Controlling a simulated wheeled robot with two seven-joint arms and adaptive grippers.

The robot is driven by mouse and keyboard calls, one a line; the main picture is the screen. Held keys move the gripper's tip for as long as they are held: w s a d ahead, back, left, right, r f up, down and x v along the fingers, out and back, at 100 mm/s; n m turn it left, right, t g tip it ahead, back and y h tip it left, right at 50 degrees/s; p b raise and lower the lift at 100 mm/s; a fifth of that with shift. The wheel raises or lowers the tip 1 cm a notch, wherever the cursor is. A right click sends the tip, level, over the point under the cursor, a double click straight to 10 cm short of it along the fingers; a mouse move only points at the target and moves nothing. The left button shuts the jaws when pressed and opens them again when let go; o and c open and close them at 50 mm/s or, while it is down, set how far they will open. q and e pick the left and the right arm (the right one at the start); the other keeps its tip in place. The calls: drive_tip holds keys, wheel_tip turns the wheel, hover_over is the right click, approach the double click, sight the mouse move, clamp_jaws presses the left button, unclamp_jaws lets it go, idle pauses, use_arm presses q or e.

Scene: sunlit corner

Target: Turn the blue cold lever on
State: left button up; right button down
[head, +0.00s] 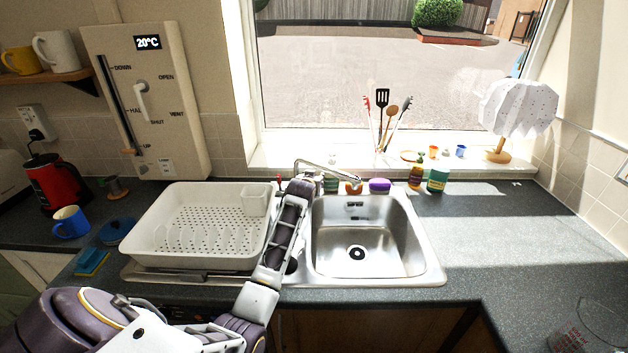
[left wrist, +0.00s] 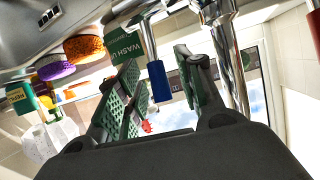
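The blue cold lever (left wrist: 158,81) hangs from a chrome stem in the left wrist view. It shows between the two green-padded fingers of my left gripper (left wrist: 160,95), which are open with gaps on both sides of it. I cannot tell its exact depth between them. In the head view my left gripper (head: 299,188) is at the back of the sink beside the chrome tap (head: 330,171), and it hides the blue lever. The tap body (left wrist: 228,60) stands right of the lever in the wrist view. A red lever (left wrist: 314,28) shows at that view's right edge. My right gripper is not in view.
A white dish rack (head: 150,225) stands left of the steel sink (head: 327,245). The counter to the right (head: 490,235) is mostly clear.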

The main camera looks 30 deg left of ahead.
use_arm(q)
clamp_jaws()
idle(0.5)
